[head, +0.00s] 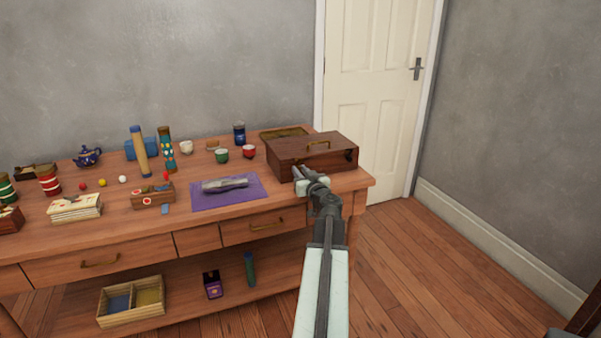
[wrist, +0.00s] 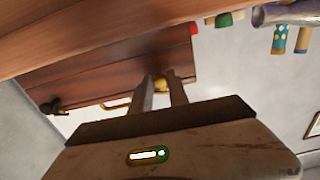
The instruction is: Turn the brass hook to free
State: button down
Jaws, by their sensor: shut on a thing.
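My gripper (head: 308,174) is at the box's front side. The wrist view, tilted over, shows the box's brown face (wrist: 110,72) close up. There my gripper (wrist: 161,84) is shut on the small brass hook (wrist: 160,87), mostly hidden between the fingers. The hook's exact angle cannot be told. The brass handle also shows in the wrist view (wrist: 117,105).
A purple cloth (head: 235,197) with a grey object lies left of my arm on the table (head: 110,250). Cups, a blue teapot (head: 88,156) and tall tubes stand farther left and back. A dark fitting (head: 351,156) is at the box's right end. Floor right of the table is free.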

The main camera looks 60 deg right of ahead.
jog(key=m, duration=0.6)
jog(key=shift+m, duration=0.4)
jog(key=m, duration=0.5)
jog(key=shift+m, duration=0.6)
jog(key=c, duration=1.3)
grip_release()
jog(key=v, duration=0.8)
